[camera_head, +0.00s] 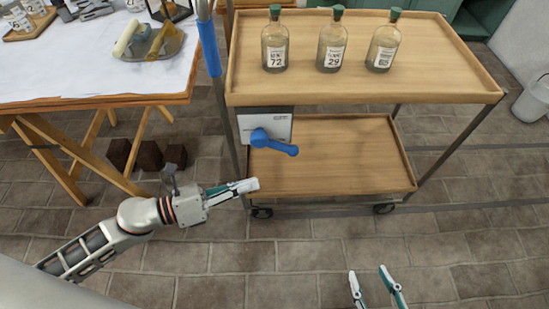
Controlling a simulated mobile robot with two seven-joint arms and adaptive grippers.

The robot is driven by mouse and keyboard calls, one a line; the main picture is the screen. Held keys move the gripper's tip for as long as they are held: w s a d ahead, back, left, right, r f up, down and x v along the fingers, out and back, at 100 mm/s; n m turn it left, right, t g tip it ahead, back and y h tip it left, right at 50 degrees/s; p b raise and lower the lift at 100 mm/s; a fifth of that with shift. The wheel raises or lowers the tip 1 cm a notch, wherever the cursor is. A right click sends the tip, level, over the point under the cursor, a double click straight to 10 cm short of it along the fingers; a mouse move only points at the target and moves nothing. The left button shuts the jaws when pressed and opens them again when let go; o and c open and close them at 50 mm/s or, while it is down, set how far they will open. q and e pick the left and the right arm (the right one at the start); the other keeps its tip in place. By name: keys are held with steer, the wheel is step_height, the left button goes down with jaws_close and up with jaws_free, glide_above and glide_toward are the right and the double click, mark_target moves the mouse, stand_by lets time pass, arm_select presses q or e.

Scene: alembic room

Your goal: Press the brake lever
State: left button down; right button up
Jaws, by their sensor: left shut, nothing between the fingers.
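The blue brake lever (275,143) sits on a grey-white plate (265,122) at the front left of a wooden cart (365,87). It points right and slightly down. My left gripper (252,185) is shut and empty, below and a little left of the lever and apart from it. My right gripper (370,277) is open and empty at the bottom edge, right of centre, over the floor. Only its two fingers show.
The lower shelf (330,160) is bare. A white-topped trestle table (110,72) stands left, with dark blocks (150,155) beneath. A blue-sleeved post (208,47) rises at the cart's left. Front floor is clear.

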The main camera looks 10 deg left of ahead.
mark_target(275, 142)
arm_select(q)
steer(key=w+a+f+m+g+y, duration=0.1)
steer(key=w+a+f+m+g, duration=0.1)
steer(key=a+m, duration=0.4)
steer(key=shift+w+m+y+p, duration=0.3)
steer(key=shift+w+m+p, duration=0.1)
steer(key=shift+w, duration=0.3)
arm_select(e)
steer(key=shift+s+d+f+h, duration=0.15)
steer(key=shift+s+d+f, duration=0.15)
steer(key=shift+d, duration=0.2)
steer(key=shift+s+d+f+h, duration=0.15)
steer(key=shift+d+f, duration=0.25)
steer(key=shift+d, duration=0.1)
arm_select(q)
steer(key=shift+d, duration=0.15)
arm_select(e)
steer(key=shift+a+r, duration=0.1)
arm_select(q)
steer(key=w+d+f, duration=0.1)
steer(key=w+d, duration=0.6)
steer(key=d, duration=0.3)
steer(key=shift+w+d, duration=0.25)
steer(key=shift+w, duration=0.05)
arm_select(e)
steer(key=shift+s+d+g, duration=0.2)
steer(key=shift+g, duration=0.1)
